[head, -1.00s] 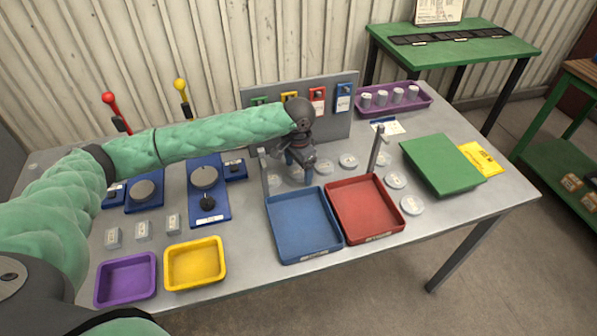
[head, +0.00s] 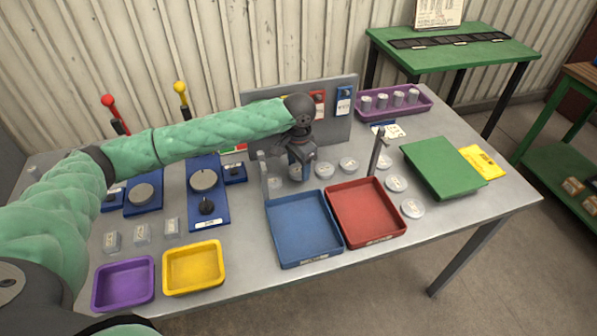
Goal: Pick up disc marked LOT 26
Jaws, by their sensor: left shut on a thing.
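Several pale round discs lie on the grey table behind and beside the trays: one just right of my gripper (head: 324,171), another further right (head: 348,164), and two right of the red tray (head: 396,183) (head: 412,208). Their markings are too small to read, so I cannot tell which is LOT 26. My left gripper (head: 298,176) points down behind the blue tray, in the row of discs. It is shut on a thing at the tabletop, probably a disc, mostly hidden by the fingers. My right gripper is not in view.
A blue tray (head: 303,228) and a red tray (head: 366,211) stand in front, with upright grey posts near them. An upright grey panel (head: 341,124) with coloured tags is behind. A green block (head: 443,166) and a purple tray (head: 420,103) of cylinders are right.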

